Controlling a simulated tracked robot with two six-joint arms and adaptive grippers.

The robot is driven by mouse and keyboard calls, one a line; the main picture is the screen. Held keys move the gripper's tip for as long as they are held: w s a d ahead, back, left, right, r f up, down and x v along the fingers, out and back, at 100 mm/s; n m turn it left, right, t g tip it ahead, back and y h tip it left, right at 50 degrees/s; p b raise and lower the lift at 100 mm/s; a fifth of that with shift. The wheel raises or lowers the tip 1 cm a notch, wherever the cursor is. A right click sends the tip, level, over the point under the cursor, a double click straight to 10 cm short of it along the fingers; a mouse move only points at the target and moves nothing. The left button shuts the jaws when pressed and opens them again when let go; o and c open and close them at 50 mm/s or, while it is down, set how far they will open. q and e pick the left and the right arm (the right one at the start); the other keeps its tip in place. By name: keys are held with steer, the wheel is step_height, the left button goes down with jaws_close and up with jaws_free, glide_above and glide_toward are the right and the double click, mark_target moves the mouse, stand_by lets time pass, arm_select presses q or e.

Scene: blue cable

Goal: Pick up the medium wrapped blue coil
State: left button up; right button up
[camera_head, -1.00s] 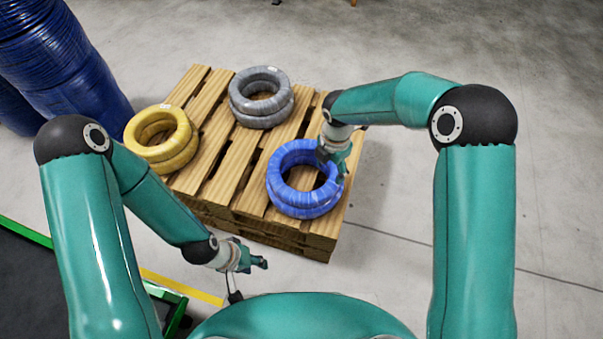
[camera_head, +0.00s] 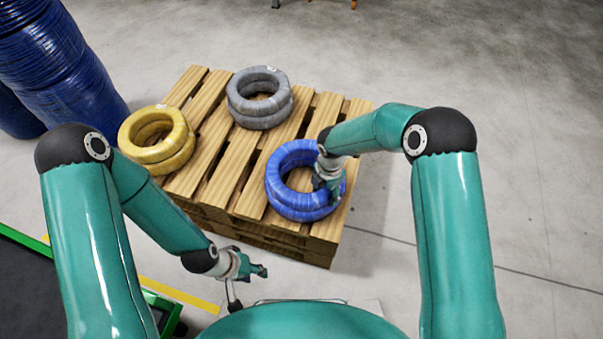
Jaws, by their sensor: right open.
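The wrapped blue coil (camera_head: 283,191) lies on the near right part of the wooden pallet (camera_head: 222,187), apparently as two stacked rings. My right gripper (camera_head: 329,195) is at the right side of the blue coil, its fingers over the ring. It is open. The gripper hides part of the coil's right side, and I cannot tell whether the fingers touch it. My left gripper (camera_head: 262,271) hangs empty in front of the pallet's near edge, away from the coils; its finger opening is too small to judge.
A yellow coil (camera_head: 150,139) lies at the pallet's left and a grey coil (camera_head: 259,98) at its back. Large dark blue reels (camera_head: 50,60) stand on the floor at the far left. A green-edged dark platform (camera_head: 40,285) is at lower left. The floor to the right is clear.

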jaws_close()
steer(key=shift+w+r, duration=0.15)
stand_by(0.4)
